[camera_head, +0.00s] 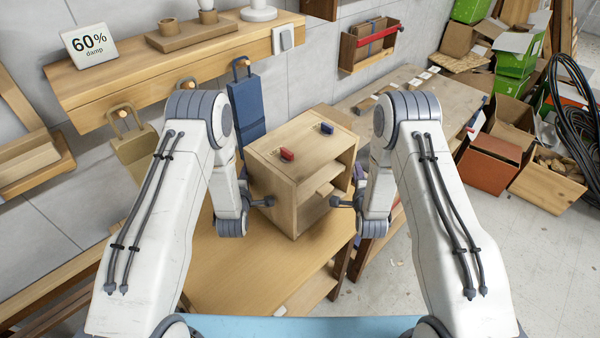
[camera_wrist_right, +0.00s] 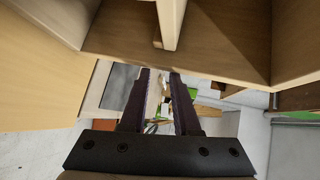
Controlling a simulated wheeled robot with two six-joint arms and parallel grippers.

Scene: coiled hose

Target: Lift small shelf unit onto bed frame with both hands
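The small shelf unit (camera_head: 292,160) is a light wooden box with open shelves on its right side, standing upright on a wooden surface (camera_head: 240,268) in the head view. Two small items, one red and one dark blue, are on its top. My left gripper (camera_head: 266,201) is at its left side; its fingers are too small to judge. My right gripper (camera_head: 342,202) is by its open right side. In the right wrist view the right gripper's dark fingers (camera_wrist_right: 161,100) are apart with nothing between them, below the shelf boards (camera_wrist_right: 215,40). I cannot single out a bed frame.
A cluttered wooden bench (camera_head: 440,100) stands behind on the right. Open cardboard boxes (camera_head: 490,160) and coiled hose (camera_head: 572,110) are beyond it. A wall shelf (camera_head: 190,65) holds a "60% damp" sign (camera_head: 90,43). Floor is free at right.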

